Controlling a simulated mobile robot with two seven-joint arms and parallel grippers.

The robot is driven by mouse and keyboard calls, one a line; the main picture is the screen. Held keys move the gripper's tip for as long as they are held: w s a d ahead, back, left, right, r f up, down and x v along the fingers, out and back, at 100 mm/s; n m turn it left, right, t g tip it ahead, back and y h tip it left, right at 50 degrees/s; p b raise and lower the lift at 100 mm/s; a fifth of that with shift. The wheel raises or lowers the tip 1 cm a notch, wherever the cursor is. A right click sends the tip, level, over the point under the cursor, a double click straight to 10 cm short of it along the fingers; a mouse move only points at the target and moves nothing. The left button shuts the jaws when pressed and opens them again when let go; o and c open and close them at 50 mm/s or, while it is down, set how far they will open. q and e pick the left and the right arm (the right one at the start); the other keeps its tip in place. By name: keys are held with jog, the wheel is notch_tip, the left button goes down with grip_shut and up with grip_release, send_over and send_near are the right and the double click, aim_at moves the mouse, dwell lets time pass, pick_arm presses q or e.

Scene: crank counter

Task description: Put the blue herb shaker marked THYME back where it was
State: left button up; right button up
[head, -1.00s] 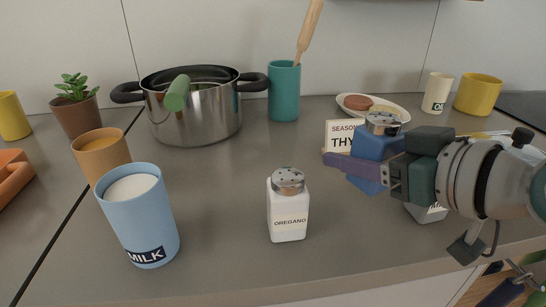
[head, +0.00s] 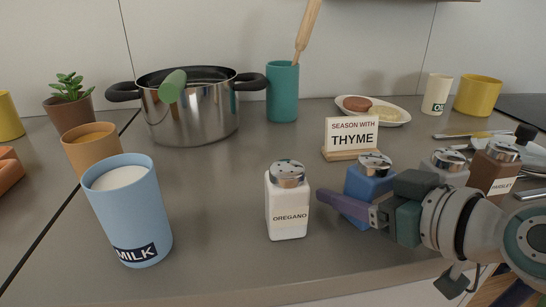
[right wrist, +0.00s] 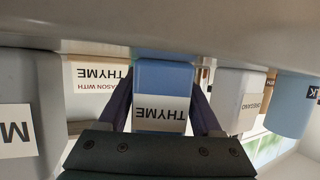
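The blue THYME shaker (head: 368,184) with a metal top is in my right gripper (head: 348,208), right of centre in the head view. One purple finger crosses its front. In the right wrist view the blue shaker (right wrist: 164,78) shows its THYME label upside down, with a finger close on each side. Its base is partly hidden, so I cannot tell whether it touches the counter. The SEASON WITH THYME sign (head: 352,134) stands on a wooden base just behind it. My left gripper is not in view.
The white OREGANO shaker (head: 287,203) stands left of the blue one. A grey shaker (head: 446,160) and a brown PARSLEY shaker (head: 492,170) stand to the right. The blue MILK cup (head: 128,215) and steel pot (head: 195,112) are farther left. Counter between pot and OREGANO is clear.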

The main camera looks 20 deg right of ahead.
jog(key=shift+o, duration=1.4)
jog(key=shift+r, duration=0.1)
jog(key=shift+s+r, duration=0.1)
jog(key=shift+r, duration=0.05)
jog(key=v, duration=1)
jog(key=shift+s+p, duration=0.15)
jog(key=shift+p, duration=0.15)
jog(key=shift+s+d+r, duration=0.15)
jog(key=shift+s+r, duration=0.15)
jog(key=shift+s, duration=0.35)
